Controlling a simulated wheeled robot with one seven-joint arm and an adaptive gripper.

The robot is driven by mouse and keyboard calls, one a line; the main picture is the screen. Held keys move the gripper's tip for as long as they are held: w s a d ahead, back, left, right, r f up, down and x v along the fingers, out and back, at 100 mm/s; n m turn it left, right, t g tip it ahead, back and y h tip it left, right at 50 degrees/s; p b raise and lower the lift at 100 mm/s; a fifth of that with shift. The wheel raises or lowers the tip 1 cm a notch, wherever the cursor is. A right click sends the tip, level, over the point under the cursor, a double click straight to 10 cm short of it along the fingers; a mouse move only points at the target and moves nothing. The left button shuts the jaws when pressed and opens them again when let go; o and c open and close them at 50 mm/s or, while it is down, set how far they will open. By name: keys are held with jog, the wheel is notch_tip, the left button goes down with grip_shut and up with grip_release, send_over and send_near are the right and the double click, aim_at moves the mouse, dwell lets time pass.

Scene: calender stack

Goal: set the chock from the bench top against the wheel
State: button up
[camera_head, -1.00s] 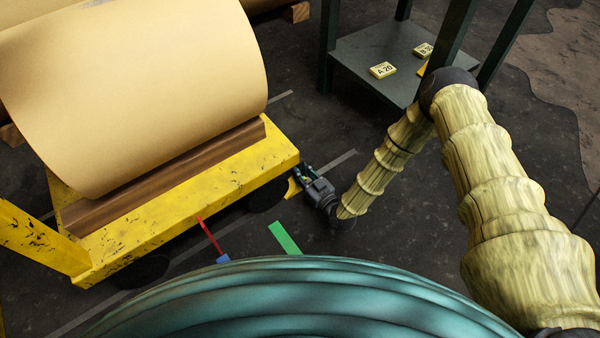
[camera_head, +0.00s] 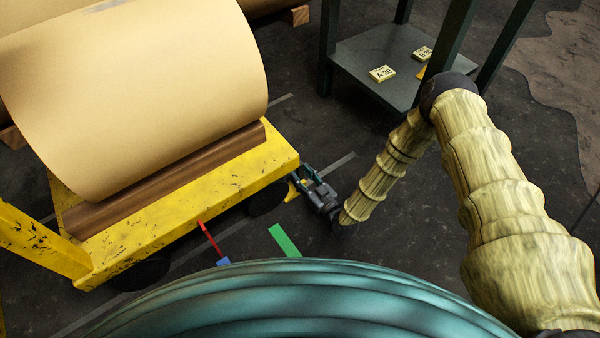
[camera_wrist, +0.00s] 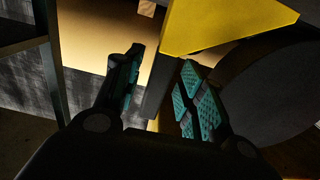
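The yellow chock (camera_head: 292,190) is on the dark floor at the right end of the yellow cart, beside the dark wheel (camera_head: 266,198). In the head view it looks close against the wheel, but I cannot tell whether they touch. My gripper (camera_head: 304,180) is low at the chock, with its fingers spread. In the wrist view my gripper (camera_wrist: 162,85) shows two teal-padded fingers wide apart, and the round dark wheel (camera_wrist: 268,95) is right of them. The chock is not clear in that view.
The yellow cart (camera_head: 225,185) carries a large tan roll (camera_head: 150,90). A dark bench (camera_head: 365,50) stands behind my arm, with label cards (camera_head: 382,73) and a small yellow piece (camera_head: 422,71) on it. A green strip (camera_head: 284,239) and a red marker (camera_head: 210,237) lie nearer.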

jog(key=p+v, duration=0.4)
jog(key=v, duration=0.6)
jog(key=shift+s+d, duration=0.15)
jog(key=shift+s, duration=0.1)
